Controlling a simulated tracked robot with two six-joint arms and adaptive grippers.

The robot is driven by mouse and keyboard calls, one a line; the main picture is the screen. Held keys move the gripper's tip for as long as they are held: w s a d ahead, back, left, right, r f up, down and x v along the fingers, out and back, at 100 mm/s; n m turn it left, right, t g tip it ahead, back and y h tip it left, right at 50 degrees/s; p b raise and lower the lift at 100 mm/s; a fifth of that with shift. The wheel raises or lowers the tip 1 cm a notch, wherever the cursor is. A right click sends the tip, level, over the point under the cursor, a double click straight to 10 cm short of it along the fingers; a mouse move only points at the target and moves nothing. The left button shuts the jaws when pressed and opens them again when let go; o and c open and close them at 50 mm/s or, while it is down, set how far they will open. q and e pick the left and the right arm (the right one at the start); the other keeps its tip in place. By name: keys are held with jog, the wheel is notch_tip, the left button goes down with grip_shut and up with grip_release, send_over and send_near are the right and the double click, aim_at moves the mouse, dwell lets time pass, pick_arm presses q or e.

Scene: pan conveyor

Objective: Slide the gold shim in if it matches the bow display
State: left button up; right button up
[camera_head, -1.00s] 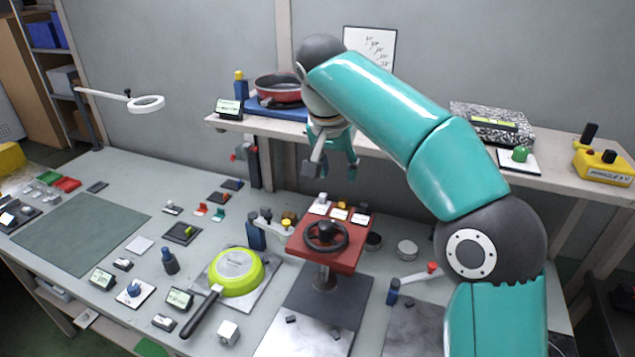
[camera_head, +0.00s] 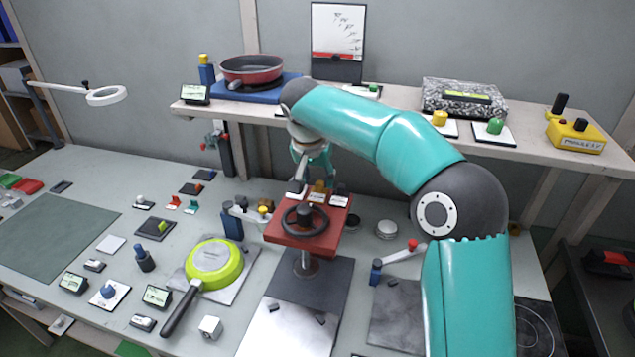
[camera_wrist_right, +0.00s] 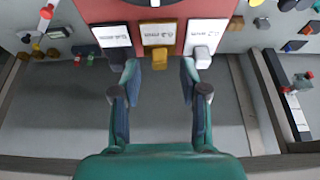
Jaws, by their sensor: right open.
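The gold shim (camera_wrist_right: 159,58) sits at the edge of the red stand (camera_wrist_right: 181,8), between a dark shim (camera_wrist_right: 117,58) and a silver one (camera_wrist_right: 202,57). In the head view the gold shim (camera_head: 319,187) is at the back of the stand (camera_head: 287,232). My right gripper (camera_wrist_right: 159,76) is open, its fingers on either side of the gold shim and apart from it. In the head view the gripper (camera_head: 312,172) is partly hidden by its own arm.
A black handwheel (camera_head: 305,220) sits on the red stand. The green pan (camera_head: 214,264) lies on a plate to its left. A red pan (camera_head: 251,70) rests on the back shelf (camera_head: 390,110). A red-knobbed lever (camera_head: 412,245) stands right of the stand.

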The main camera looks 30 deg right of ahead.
aim_at(318, 191)
jog(key=shift+x, duration=1.25)
grip_shut()
